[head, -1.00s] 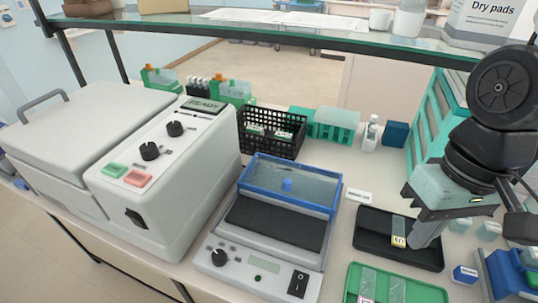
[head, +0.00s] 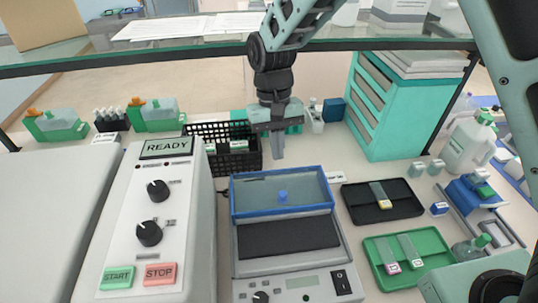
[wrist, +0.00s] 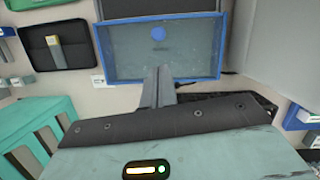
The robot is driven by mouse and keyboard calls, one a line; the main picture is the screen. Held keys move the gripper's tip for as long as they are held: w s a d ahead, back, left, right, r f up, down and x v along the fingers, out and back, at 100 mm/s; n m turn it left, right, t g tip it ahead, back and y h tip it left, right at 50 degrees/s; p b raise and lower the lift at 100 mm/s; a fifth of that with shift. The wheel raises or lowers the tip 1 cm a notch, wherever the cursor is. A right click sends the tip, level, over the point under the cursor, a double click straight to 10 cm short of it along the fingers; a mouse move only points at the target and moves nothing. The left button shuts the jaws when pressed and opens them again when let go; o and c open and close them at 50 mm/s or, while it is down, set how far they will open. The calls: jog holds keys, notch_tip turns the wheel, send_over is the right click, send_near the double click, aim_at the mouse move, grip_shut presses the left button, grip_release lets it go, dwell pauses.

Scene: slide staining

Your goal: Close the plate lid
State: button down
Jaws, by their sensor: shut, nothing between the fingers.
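The plate lid (head: 302,199) is a clear panel in a blue frame with a blue knob. It stands open, tilted up at the back of the slide warmer, and the dark plate (head: 288,237) in front is uncovered. My gripper (head: 278,154) is shut and empty, pointing down just behind the lid's back edge. In the wrist view the closed fingers (wrist: 157,76) overlap the near edge of the lid (wrist: 190,50); I cannot tell whether they touch it.
A black basket (head: 236,160) stands close to the left of my gripper. A grey machine reading READY (head: 170,215) is left of the warmer. A black tray (head: 372,214) and a green tray (head: 375,258) lie right. A glass shelf (head: 180,43) crosses above.

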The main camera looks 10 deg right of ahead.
aim_at(279, 189)
jog(key=p+x, duration=0.2)
jog(key=x, duration=0.6)
jog(key=shift+s+f, duration=0.15)
jog(key=shift+f, duration=0.15)
jog(key=s, duration=1.3)
jog(key=shift+s, duration=0.35)
jog(key=p+v, duration=0.8)
jog(key=v, duration=0.2)
jog(key=shift+w, duration=0.25)
